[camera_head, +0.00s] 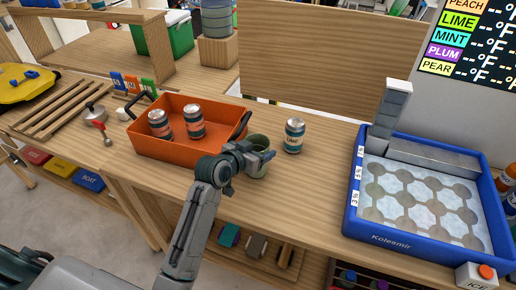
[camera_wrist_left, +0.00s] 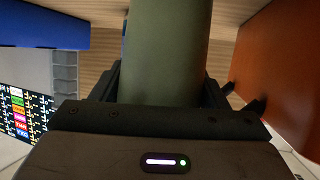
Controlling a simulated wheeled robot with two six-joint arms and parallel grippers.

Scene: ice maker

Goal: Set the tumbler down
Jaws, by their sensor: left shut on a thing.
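A green tumbler (camera_head: 258,145) stands upright at the worktop, just right of the orange bin. My left gripper (camera_head: 262,158) is shut on it from the front. In the left wrist view the tumbler (camera_wrist_left: 168,55) fills the middle, between the two dark fingers (camera_wrist_left: 165,90). The gripper and arm hide part of the tumbler, and I cannot tell whether its base touches the worktop. My right gripper is not in view.
An orange bin (camera_head: 150,145) with two cans is at the left. A single can (camera_head: 294,135) stands close right of the tumbler. A blue ice maker (camera_head: 350,215) is farther right. Bare worktop (camera_head: 300,190) lies between tumbler and ice maker.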

